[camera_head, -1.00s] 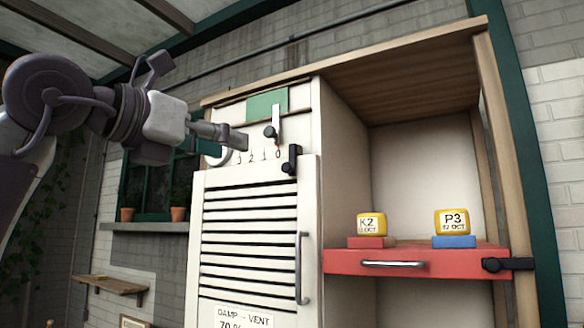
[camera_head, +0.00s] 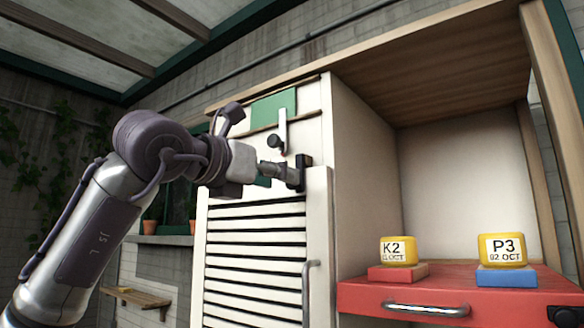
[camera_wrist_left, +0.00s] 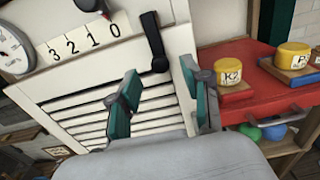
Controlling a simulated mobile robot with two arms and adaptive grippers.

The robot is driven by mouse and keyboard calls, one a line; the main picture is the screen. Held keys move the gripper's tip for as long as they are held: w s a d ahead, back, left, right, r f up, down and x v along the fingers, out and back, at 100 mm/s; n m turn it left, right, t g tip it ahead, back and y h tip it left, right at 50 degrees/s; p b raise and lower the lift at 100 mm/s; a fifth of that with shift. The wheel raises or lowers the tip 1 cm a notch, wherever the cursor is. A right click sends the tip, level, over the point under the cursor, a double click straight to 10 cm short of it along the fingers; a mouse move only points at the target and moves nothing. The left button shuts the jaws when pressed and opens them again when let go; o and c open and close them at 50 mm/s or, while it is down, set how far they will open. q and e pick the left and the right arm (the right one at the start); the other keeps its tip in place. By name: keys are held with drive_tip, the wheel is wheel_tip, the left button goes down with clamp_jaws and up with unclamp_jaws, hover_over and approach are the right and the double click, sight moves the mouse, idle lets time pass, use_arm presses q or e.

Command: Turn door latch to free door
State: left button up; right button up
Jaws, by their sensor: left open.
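The white louvred door (camera_head: 255,240) has a vertical grey handle (camera_head: 308,290) on its right side. The black door latch (camera_head: 304,163) sits at the door's upper right corner. In the left wrist view the latch (camera_wrist_left: 153,42) stands roughly upright, slightly tilted, with its thicker end low over the door's top edge. My left gripper (camera_head: 284,172) is beside the latch in the head view, partly covering it. In the wrist view my left gripper (camera_wrist_left: 163,98) is open and empty, with the latch ahead of the gap between its fingers. Contact cannot be told. My right gripper is out of view.
A lever with a black knob (camera_head: 275,141) is just above the latch, by a number scale (camera_wrist_left: 83,41) and gauge (camera_wrist_left: 12,50). To the right, a red drawer (camera_head: 375,293) bears yellow blocks K2 (camera_head: 398,251) and P3 (camera_head: 505,251). A wooden side shelf (camera_head: 140,297) is at lower left.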

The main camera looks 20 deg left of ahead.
use_arm(q)
drive_tip(key=p+x, duration=0.2)
drive_tip(key=x, duration=0.2)
drive_tip(key=shift+w+d, duration=0.1)
drive_tip(key=shift+w, duration=0.35)
clamp_jaws()
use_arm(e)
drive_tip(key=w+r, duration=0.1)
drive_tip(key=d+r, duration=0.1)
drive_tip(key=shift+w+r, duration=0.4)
